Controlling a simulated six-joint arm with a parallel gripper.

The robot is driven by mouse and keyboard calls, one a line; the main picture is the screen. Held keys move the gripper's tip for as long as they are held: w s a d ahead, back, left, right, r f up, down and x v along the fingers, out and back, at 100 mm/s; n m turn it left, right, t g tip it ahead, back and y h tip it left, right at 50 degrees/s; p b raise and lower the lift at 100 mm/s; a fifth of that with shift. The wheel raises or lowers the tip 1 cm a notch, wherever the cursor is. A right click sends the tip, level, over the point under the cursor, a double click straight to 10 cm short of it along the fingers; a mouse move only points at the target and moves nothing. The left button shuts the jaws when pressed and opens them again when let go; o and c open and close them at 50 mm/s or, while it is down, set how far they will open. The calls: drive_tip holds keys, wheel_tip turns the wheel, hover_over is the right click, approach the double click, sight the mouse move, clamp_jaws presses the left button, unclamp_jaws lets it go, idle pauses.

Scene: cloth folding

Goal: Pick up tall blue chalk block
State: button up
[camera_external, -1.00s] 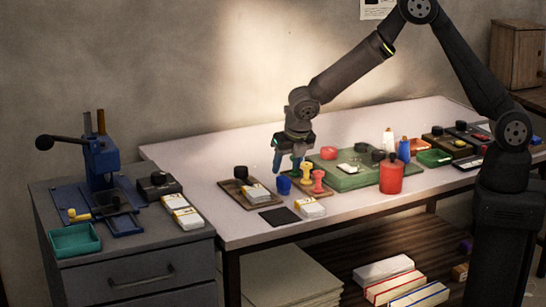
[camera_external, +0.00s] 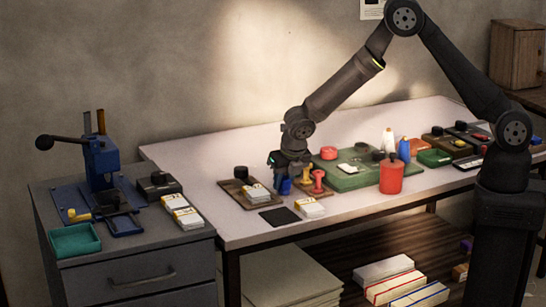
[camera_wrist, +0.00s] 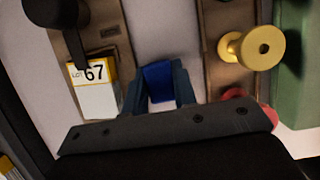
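A blue block (camera_external: 284,186) stands on the pale table between a brown tray and a board with yellow and red spools. In the wrist view the blue block (camera_wrist: 158,80) lies between the two blue-grey fingers. My gripper (camera_wrist: 159,85) points down over it, with a finger on each side. It looks open; whether the fingers touch the block is hard to tell. In the external view my gripper (camera_external: 284,176) hides the block's upper part.
The brown tray (camera_external: 229,195) with a black knob and a card stack marked 67 (camera_wrist: 95,85) is close on the left. A yellow spool (camera_wrist: 255,48) and a red spool (camera_external: 318,182) stand close on the right. A green mat (camera_external: 360,181) lies beyond.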

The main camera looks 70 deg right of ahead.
sight(284, 177)
drive_tip(key=c, duration=0.4)
drive_tip(key=shift+o, duration=0.2)
drive_tip(key=shift+r, duration=0.1)
drive_tip(key=shift+r, duration=0.65)
wheel_tip(284, 177, up, 3)
drive_tip(key=shift+d+r, duration=0.1)
drive_tip(key=shift+d, duration=0.05)
drive_tip(key=s+d+r, duration=0.5)
drive_tip(key=d+r, duration=0.1)
drive_tip(key=d, duration=0.4)
drive_tip(key=shift+s+r, duration=0.15)
drive_tip(key=shift+s, duration=0.05)
drive_tip(key=shift+o, duration=1.1)
drive_tip(key=shift+c, duration=0.6)
